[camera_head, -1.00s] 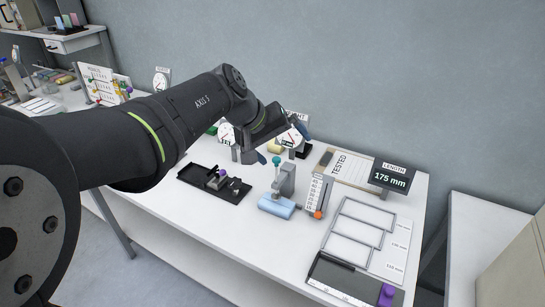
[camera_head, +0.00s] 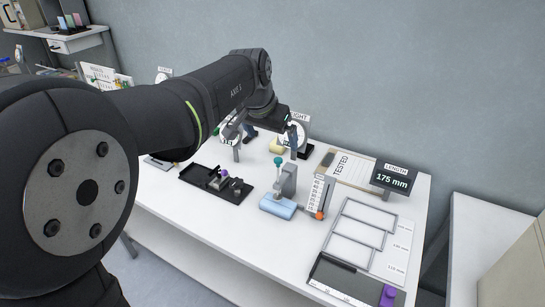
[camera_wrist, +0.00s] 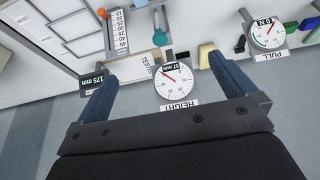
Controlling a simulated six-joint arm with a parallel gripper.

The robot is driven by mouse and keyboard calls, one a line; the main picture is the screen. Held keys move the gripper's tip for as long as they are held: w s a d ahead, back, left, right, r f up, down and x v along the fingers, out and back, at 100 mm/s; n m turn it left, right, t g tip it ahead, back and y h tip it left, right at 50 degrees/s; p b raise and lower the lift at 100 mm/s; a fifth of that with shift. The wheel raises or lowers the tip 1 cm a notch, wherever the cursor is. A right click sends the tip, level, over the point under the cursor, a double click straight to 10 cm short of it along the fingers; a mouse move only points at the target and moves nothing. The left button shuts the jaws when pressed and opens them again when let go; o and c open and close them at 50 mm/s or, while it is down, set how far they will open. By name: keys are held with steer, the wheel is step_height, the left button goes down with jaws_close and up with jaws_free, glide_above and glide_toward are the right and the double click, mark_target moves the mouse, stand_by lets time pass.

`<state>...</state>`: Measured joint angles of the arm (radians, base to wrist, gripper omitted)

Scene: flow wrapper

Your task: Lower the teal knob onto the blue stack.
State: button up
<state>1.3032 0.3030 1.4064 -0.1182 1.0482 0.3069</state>
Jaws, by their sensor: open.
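The teal knob (camera_head: 278,161) sits on top of a thin upright stem beside a grey post (camera_head: 289,181). Below it lies the light blue stack (camera_head: 278,207) on the table; I cannot tell how large the gap between them is. In the wrist view the teal knob (camera_wrist: 160,38) shows near the top middle, beyond my fingertips. My gripper (camera_wrist: 163,68) is open, with its two blue fingers wide apart and nothing between them. It is behind and above the knob, not touching it. The stack is not clear in the wrist view.
A height dial (camera_wrist: 174,82) lies between my fingers in the wrist view. A scale with an orange marker (camera_head: 318,192) stands right of the stack. A black tray (camera_head: 205,190) is left of it. The length display (camera_head: 394,178) reads 175 mm. Outlined trays (camera_head: 358,232) lie at right.

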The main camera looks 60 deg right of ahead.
steer(key=shift+d+f, duration=0.25)
steer(key=shift+f, duration=0.25)
stand_by(0.3)
steer(key=v, duration=1)
stand_by(0.4)
